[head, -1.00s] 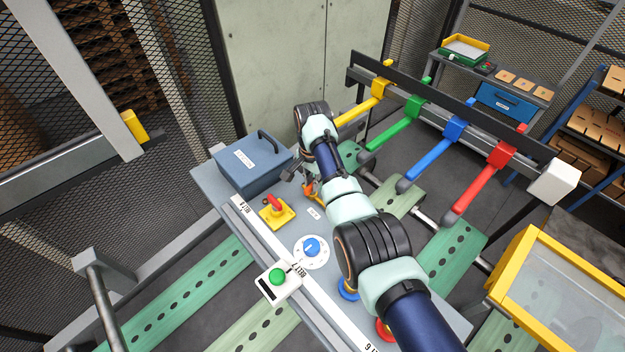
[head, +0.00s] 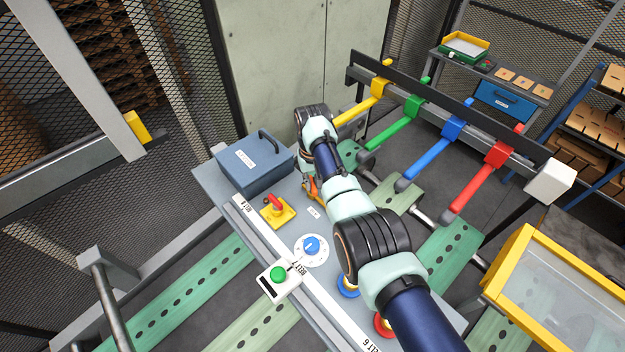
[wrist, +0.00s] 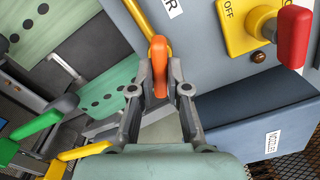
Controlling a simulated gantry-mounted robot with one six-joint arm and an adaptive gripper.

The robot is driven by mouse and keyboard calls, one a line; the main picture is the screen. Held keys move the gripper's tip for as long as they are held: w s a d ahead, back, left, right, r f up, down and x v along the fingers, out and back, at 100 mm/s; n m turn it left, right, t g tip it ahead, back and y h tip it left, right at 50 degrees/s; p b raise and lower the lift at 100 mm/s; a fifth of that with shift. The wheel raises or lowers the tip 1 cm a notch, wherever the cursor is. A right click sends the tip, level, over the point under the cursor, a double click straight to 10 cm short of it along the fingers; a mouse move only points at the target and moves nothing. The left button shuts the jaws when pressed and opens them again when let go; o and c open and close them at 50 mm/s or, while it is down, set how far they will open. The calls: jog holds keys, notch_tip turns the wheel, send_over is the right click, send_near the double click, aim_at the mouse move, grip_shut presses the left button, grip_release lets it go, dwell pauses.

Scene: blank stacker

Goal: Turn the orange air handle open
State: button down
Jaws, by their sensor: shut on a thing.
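The orange air handle (wrist: 159,68) stands between my gripper's fingers in the wrist view, running roughly up and down the picture. It sits at the end of a yellow pipe (wrist: 137,16) on the grey console. My gripper (wrist: 160,84) is shut on the handle, with one finger on each side. In the head view the orange handle (head: 313,189) shows as a small patch beside my wrist. My arm hides part of the gripper (head: 308,182) there.
A yellow switch box (head: 278,211) with a red handle stands left of the orange handle. A blue-grey box (head: 250,165) labelled NOZZLES lies behind it. A blue dial (head: 312,246) and a green button (head: 278,275) are nearer on the console (head: 225,187).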

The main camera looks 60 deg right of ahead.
aim_at(313, 183)
jog(key=n, duration=0.5)
jog(key=shift+r, duration=0.1)
jog(key=shift+n, duration=0.3)
dwell(0.4)
jog(key=c, duration=1.1)
grip_release()
jog(key=shift+c, duration=0.2)
notch_tip(313, 183, up, 12)
